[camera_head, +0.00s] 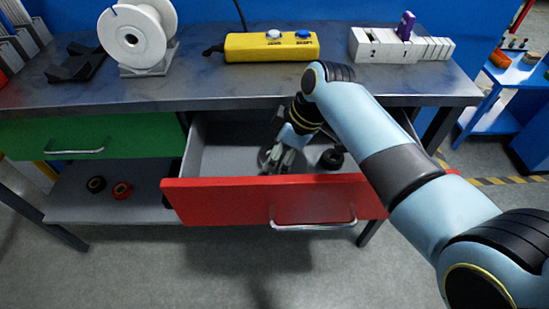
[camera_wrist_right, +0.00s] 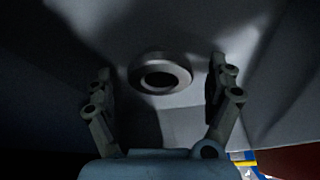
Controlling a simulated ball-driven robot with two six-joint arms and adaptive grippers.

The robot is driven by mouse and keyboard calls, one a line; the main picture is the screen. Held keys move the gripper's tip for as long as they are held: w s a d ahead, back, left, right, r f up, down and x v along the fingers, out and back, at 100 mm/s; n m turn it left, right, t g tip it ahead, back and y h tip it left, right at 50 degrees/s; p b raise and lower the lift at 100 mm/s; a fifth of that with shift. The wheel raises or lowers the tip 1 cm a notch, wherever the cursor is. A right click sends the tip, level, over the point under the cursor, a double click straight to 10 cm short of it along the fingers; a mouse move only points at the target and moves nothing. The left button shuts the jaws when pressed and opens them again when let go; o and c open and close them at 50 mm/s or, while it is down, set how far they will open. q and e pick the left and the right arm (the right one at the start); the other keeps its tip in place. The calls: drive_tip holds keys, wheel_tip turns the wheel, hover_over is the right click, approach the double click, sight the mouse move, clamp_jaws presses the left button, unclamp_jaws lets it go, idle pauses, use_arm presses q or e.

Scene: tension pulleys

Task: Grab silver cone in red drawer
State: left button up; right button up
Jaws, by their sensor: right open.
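The red drawer (camera_head: 240,205) under the workbench is pulled open, its grey inside showing. My right gripper (camera_head: 280,158) reaches down into it, fingers near its floor. In the right wrist view my right gripper (camera_wrist_right: 160,76) is open, its two fingers spread apart. A grey round piece with a dark central hole, apparently the silver cone (camera_wrist_right: 160,62), lies on the drawer floor between and slightly beyond the fingertips. It sits apart from both fingers. In the head view the gripper largely hides it. My left gripper is not in view.
A black round part (camera_head: 331,158) lies in the drawer right of my gripper. The bench top (camera_head: 200,90) above holds a white spool (camera_head: 133,35) and a yellow button box (camera_head: 270,47).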

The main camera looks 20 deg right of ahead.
drive_tip(key=c, duration=1.4)
drive_tip(key=shift+o, duration=0.2)
